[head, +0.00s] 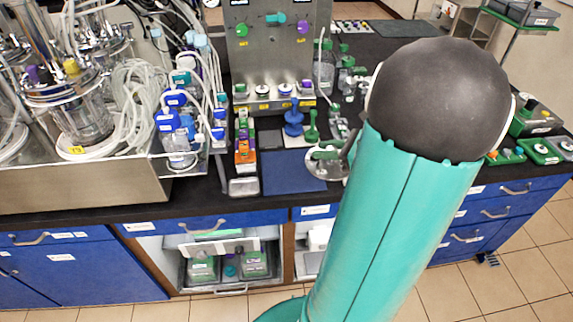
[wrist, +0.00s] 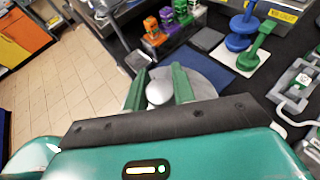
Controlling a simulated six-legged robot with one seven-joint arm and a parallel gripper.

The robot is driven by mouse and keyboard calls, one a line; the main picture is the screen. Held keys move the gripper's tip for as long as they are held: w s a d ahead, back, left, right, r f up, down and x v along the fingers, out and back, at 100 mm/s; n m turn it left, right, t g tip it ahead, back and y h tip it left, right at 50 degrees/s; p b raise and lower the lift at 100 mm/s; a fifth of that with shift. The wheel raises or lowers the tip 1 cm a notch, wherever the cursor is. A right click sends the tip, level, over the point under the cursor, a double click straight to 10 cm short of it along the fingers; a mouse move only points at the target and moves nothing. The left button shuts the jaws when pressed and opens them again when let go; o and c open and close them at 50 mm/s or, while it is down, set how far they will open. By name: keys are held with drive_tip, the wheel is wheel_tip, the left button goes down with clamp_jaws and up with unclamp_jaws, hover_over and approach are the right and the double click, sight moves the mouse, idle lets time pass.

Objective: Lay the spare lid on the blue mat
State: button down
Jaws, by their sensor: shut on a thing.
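The spare lid is a silvery round disc (wrist: 204,80) with a pale rounded knob. My gripper (wrist: 160,84) is shut on this knob, with one green finger on each side of it. The blue mat (head: 286,176) lies flat on the dark bench near its front edge. In the head view the lid (head: 322,170) overlaps the right part of the mat. The mat also shows just beyond the lid in the wrist view (wrist: 228,58). I cannot tell whether the lid touches the mat. My arm hides the bench to the right of the lid in the head view.
A rack of coloured blocks (head: 244,148) stands left of the mat. A blue stand (head: 293,118) and a green stand (head: 311,127) are behind it. The bioreactor vessel (head: 80,115) and tubing fill the left. Blue drawers (head: 190,222) lie below the bench edge.

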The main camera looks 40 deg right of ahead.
drive_tip(key=w+f, duration=0.4)
drive_tip(key=w, duration=0.4)
hover_over(288, 169)
drive_tip(key=f, duration=0.5)
drive_tip(key=shift+s, duration=0.3)
drive_tip(key=shift+w+f, duration=0.15)
drive_tip(key=shift+f, duration=0.1)
drive_tip(key=shift+w+f, duration=0.2)
drive_tip(key=shift+f, duration=1.5)
drive_tip(key=shift+f, duration=0.1)
drive_tip(key=c, duration=1.1)
unclamp_jaws()
drive_tip(key=shift+f, duration=0.1)
drive_tip(key=shift+c, duration=0.2)
